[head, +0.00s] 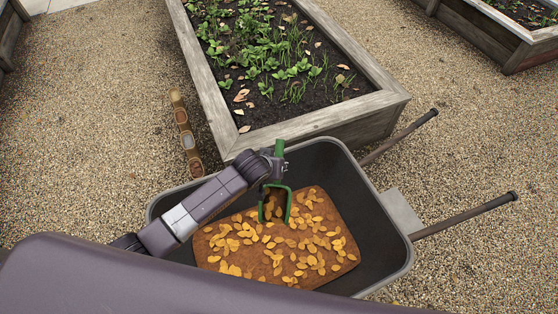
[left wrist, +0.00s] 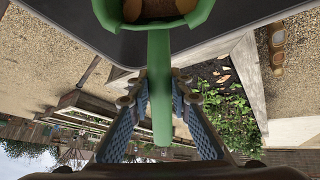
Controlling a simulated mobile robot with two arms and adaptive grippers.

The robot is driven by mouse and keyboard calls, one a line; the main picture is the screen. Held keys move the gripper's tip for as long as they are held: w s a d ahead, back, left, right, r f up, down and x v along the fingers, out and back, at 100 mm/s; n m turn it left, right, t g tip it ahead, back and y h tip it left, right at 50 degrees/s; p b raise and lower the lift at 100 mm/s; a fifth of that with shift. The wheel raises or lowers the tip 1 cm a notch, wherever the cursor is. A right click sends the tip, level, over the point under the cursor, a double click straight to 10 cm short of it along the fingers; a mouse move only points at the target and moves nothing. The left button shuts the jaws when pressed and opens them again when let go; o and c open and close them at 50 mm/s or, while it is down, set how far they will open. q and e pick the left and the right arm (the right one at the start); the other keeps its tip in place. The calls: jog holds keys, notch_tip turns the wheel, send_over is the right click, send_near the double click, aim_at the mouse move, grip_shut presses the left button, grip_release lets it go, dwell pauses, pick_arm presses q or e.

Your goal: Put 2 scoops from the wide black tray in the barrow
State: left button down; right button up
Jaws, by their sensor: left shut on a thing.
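The barrow (head: 331,160) is a dark grey tub with two handles at the right. Brown soil with many yellow leaves (head: 300,262) covers its floor. My left gripper (head: 272,168) is over the barrow, shut on the handle of a green scoop (head: 277,187). The scoop hangs over the leaves in the head view. In the left wrist view its green handle (left wrist: 160,85) runs between my fingers (left wrist: 160,108), and brown matter shows inside its bowl (left wrist: 155,12). I cannot tell how full it is. The wide black tray and my right gripper are not in view.
A wooden raised bed (head: 312,124) with green plants stands just behind the barrow. A long tan object with hollows (head: 185,132) lies on the gravel at left. Another raised bed (head: 515,48) is at the far right. Open gravel (head: 80,140) lies to the left.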

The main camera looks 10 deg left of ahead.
pick_arm(q)
jog(key=s+r+t+b, duration=0.4)
jog(key=s+t+b, duration=0.3)
jog(key=s+b, duration=0.4)
jog(key=d+b, duration=0.1)
jog(key=b, duration=0.3)
jog(key=shift+s+r+m, duration=0.15)
jog(key=shift+r+m, duration=0.15)
jog(key=shift+m, duration=0.1)
dwell(0.4)
notch_tip(320, 180, up, 14)
jog(key=p, duration=1.3)
jog(key=shift+r+p, duration=0.25)
jog(key=shift+p, duration=0.05)
